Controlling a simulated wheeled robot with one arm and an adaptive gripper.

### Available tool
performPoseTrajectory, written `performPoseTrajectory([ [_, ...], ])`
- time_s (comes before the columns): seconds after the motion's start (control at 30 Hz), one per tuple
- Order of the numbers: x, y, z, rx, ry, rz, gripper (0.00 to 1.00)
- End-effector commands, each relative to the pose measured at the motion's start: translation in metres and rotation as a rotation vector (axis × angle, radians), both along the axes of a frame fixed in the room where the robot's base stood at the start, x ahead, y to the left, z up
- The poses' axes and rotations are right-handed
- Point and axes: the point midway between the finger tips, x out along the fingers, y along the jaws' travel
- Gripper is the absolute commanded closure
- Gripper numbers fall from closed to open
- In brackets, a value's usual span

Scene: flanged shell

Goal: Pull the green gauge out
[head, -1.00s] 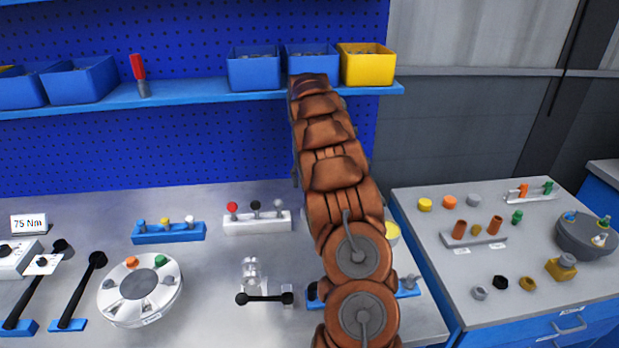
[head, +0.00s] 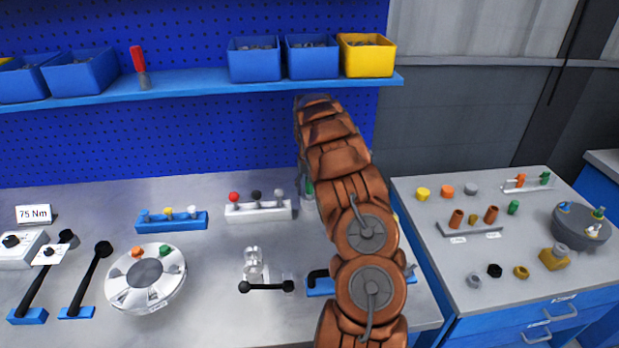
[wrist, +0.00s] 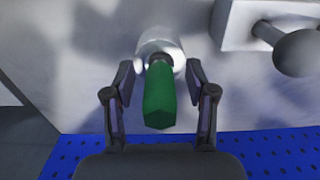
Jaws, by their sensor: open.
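The green gauge (wrist: 160,98) shows in the wrist view as a green faceted handle. Its far end meets a pale round holder (wrist: 158,50). My gripper (wrist: 160,72) is open, with one finger on each side of the green handle and a visible gap on both sides. In the head view a sliver of green (head: 309,190) shows at the left edge of my arm, behind the bench's middle. My arm hides the rest of it and my gripper there.
A white block (head: 258,212) with red, black and grey knobs stands just left of my arm; its corner and a grey knob (wrist: 298,52) are close by in the wrist view. The blue pegboard (head: 220,145) is behind, under a shelf with bins (head: 312,58).

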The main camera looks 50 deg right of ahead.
Motion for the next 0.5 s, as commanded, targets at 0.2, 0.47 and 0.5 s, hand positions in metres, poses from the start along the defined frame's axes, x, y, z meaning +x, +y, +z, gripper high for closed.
performPoseTrajectory([
  [0.2,0.0001,-0.0005,-0.0026,-0.001,-0.002,-0.001,0.44],
  [0.47,0.0005,-0.0005,-0.0022,-0.002,-0.002,-0.001,0.64],
  [0.5,0.0005,-0.0005,-0.0022,-0.002,-0.002,-0.001,0.68],
])
